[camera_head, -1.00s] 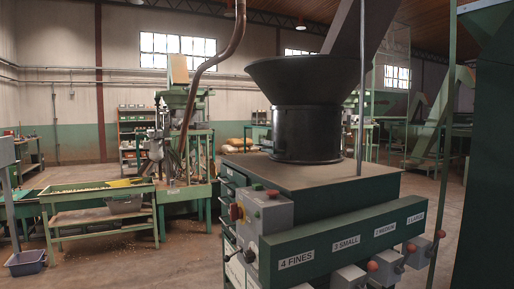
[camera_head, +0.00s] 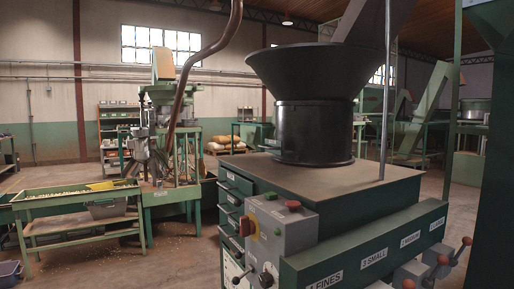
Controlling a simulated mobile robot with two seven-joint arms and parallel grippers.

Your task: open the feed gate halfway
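No part that I can clearly tell as the feed gate shows. A wide black hopper (camera_head: 313,130) stands on the brown top of a green machine (camera_head: 390,222) in front of me. A grey control box (camera_head: 288,235) on its near corner has a red knob on a yellow plate (camera_head: 247,226), a green button and a red button (camera_head: 292,205). Labels on the front panel read FINES (camera_head: 323,281), SMALL (camera_head: 374,258) and more to the right. Levers with red knobs (camera_head: 442,260) stick out below the labels. Neither of my grippers is in view.
A green table with a shallow tray (camera_head: 75,195) stands at the left, beside another green machine (camera_head: 165,130). A brown pipe (camera_head: 205,60) hangs down behind. A green post (camera_head: 491,180) blocks the far right. The floor (camera_head: 180,255) left of the machine is open.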

